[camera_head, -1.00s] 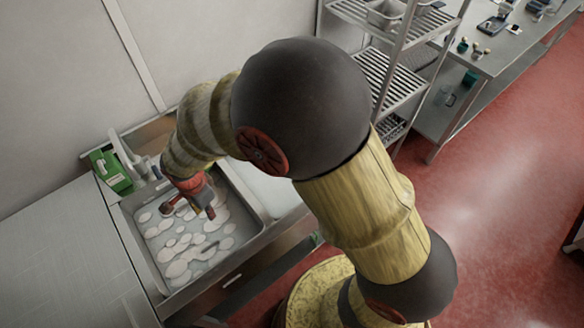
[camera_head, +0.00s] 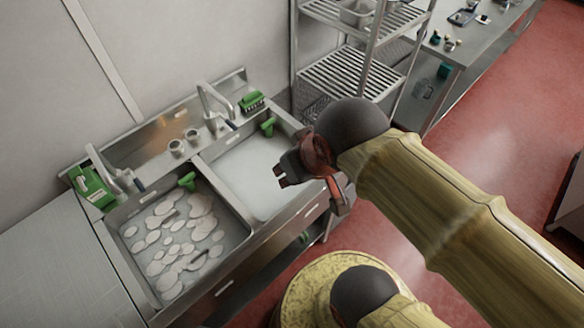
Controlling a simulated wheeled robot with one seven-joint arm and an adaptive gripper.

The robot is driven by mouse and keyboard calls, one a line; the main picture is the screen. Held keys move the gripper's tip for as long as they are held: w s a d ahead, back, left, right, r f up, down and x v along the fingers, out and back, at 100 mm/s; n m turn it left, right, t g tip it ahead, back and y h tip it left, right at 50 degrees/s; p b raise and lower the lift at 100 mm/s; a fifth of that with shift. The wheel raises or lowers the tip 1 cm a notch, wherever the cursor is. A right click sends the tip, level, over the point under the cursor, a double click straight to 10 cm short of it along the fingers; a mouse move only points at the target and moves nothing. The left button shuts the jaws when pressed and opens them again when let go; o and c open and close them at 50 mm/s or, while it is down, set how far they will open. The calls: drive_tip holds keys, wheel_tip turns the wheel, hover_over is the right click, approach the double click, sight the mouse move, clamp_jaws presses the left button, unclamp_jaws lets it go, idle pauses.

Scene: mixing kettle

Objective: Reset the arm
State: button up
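My arm reaches in from the lower right, with its yellow links and dark joints in front of the scene. My gripper (camera_head: 279,177) is above the front right part of the double sink, pointing left, clear of the basins' contents. It is small and dark here. Two fingertips seem to show, but I cannot tell whether they are apart or closed. I see nothing hanging from it. Part of the right basin is hidden behind the gripper and arm.
The sink's left basin (camera_head: 120,238) holds several pale round pieces in water; the right basin (camera_head: 250,170) holds cloudy liquid. A metal rack (camera_head: 352,72) stands behind; the red floor (camera_head: 480,150) is open right.

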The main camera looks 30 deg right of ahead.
wheel_tip(320, 180, down, 6)
drive_tip(key=b, duration=0.6)
